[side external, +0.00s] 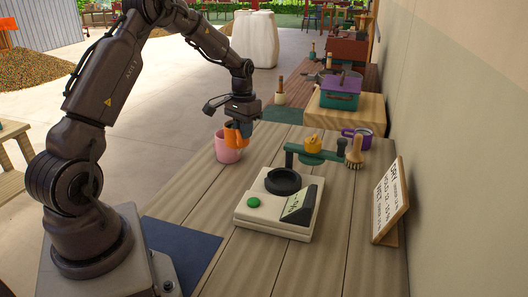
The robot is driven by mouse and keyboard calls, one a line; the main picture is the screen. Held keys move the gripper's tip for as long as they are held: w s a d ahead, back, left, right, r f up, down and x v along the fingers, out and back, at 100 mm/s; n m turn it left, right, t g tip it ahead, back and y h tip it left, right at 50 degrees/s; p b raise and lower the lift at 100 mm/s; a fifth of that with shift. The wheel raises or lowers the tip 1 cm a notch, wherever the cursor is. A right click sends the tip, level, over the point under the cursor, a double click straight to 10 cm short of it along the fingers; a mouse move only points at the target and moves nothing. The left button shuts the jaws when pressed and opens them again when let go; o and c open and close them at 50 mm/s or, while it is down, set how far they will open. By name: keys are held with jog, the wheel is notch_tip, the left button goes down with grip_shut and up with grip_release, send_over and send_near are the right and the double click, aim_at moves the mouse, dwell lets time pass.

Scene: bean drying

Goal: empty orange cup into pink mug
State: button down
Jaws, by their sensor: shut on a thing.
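The pink mug (227,153) stands upright near the left edge of the wooden table. The orange cup (236,138) is held at the pink mug's upper right side and covers part of its rim in this view. My gripper (238,124) is shut on the orange cup, directly below my wrist. The orange cup's exact tilt and its height over the mug are too small to tell. The insides of both vessels are hidden, so I cannot see any beans.
A cream scale (277,220) with a black dish (283,181) stands mid-table. Behind it are a green stand (318,155) with a yellow item, a brush (354,151) and a purple mug (364,134). A sign (390,201) stands at right. A blue mat (180,250) lies front left.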

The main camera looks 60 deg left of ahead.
jog(key=s+a+r+m, duration=0.2)
jog(key=a, duration=0.6)
jog(key=s+a+r+m, duration=0.1)
jog(key=a+r+m, duration=0.1)
jog(key=a, duration=0.6)
jog(key=shift+m+g+y, duration=0.5)
jog(key=shift+g, duration=0.1)
jog(key=f, duration=0.4)
jog(key=shift+s+d, duration=0.1)
jog(key=shift+d, duration=0.1)
jog(key=shift+a+g+y, duration=0.1)
jog(key=shift+g+y, duration=0.8)
jog(key=shift+g, duration=0.1)
jog(key=shift+s+g+y, duration=0.2)
jog(key=shift+g+y, duration=0.1)
